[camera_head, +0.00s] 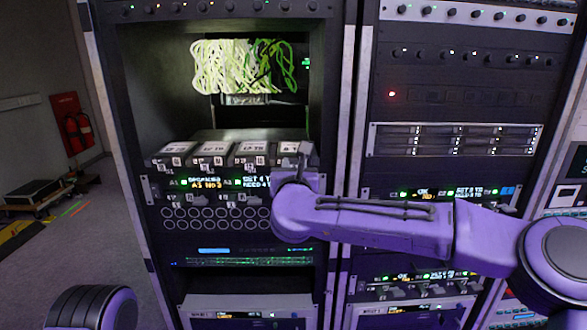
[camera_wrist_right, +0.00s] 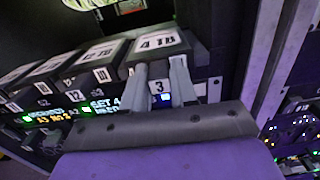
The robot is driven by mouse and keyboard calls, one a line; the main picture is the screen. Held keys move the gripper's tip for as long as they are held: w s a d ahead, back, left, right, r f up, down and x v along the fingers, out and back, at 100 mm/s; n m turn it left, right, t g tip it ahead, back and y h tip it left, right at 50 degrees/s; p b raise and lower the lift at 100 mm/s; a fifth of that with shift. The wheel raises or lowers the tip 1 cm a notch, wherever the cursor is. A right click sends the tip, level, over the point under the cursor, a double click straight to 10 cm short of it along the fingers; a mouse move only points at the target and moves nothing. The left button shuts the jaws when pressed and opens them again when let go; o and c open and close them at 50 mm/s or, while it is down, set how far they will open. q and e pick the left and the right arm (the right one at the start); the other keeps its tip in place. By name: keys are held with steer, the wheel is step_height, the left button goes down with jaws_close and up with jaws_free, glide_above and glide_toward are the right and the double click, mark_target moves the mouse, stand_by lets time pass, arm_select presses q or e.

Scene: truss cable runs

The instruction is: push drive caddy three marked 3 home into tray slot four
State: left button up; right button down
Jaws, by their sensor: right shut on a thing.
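Drive caddy three is at the right end of a row of caddies in the tray (camera_head: 150,190). In the wrist view the caddy (camera_wrist_right: 160,42) has a white "4 TB" label on top and a "3" on its front. It also shows in the head view (camera_head: 291,148), partly behind my right gripper (camera_head: 293,168). In the wrist view the right gripper's (camera_wrist_right: 162,82) two fingers are shut on the caddy's front, either side of the "3". How deep it sits in slot four is hidden. My left gripper is out of view.
Other labelled caddies (camera_head: 212,152) stand to its left, close beside it. The tray's display (camera_head: 205,183) shows green and yellow text. A rack post (camera_head: 344,130) rises close on the right. Cable bundles (camera_head: 235,66) hang above in the open bay.

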steer(key=shift+w+r, duration=0.1)
stand_by(0.3)
steer(key=shift+w, duration=0.55)
steer(key=c, duration=0.8)
jaws_free()
steer(key=shift+s, duration=0.2)
steer(key=s+b, duration=0.5)
steer(key=s, duration=0.5)
steer(key=shift+s+a, duration=0.1)
